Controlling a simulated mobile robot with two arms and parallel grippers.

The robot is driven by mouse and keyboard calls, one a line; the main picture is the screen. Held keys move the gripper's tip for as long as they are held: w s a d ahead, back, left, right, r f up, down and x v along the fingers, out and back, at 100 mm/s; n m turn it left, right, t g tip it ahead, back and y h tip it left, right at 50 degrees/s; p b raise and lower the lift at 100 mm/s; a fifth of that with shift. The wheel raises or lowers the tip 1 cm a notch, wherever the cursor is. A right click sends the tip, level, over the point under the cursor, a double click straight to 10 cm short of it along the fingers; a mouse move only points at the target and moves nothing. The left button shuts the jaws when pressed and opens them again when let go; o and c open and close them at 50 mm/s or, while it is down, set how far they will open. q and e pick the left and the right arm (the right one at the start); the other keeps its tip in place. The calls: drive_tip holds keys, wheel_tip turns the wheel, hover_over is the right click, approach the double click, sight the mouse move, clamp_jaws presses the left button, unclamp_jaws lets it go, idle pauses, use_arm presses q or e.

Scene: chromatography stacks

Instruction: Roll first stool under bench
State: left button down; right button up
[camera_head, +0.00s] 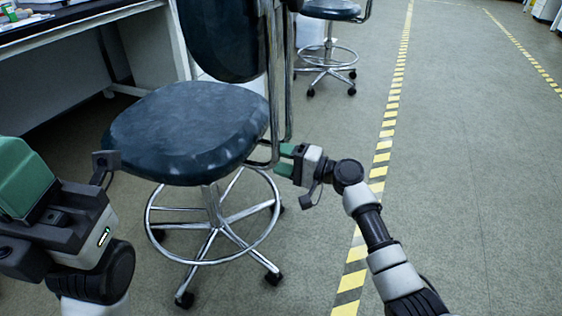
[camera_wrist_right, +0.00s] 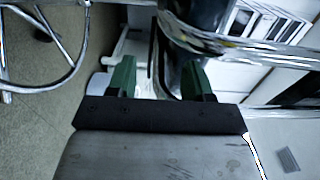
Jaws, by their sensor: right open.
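The first stool has a dark, scuffed seat (camera_head: 190,130), a dark backrest, a chrome foot ring and a wheeled base. It stands upright on the floor in front of the bench (camera_head: 75,20), whose underside is open. My right gripper (camera_head: 285,161) is open at the chrome back frame (camera_head: 275,80), right of the seat. In the right wrist view, its green fingers (camera_wrist_right: 158,77) are spread, with chrome tubing and a dark part just beyond them. Contact is unclear. My left gripper (camera_head: 20,178) is at the lower left, left of the seat; its fingertips do not show clearly.
A second stool (camera_head: 328,62) with a chrome foot ring stands farther back. The floor right of the tape is clear. Small items lie on the bench top at the upper left.

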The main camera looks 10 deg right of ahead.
drive_tip(key=shift+w+a, duration=0.4)
drive_tip(key=shift+a, duration=0.2)
drive_tip(key=c, duration=0.9)
clamp_jaws()
drive_tip(key=shift+f, duration=0.2)
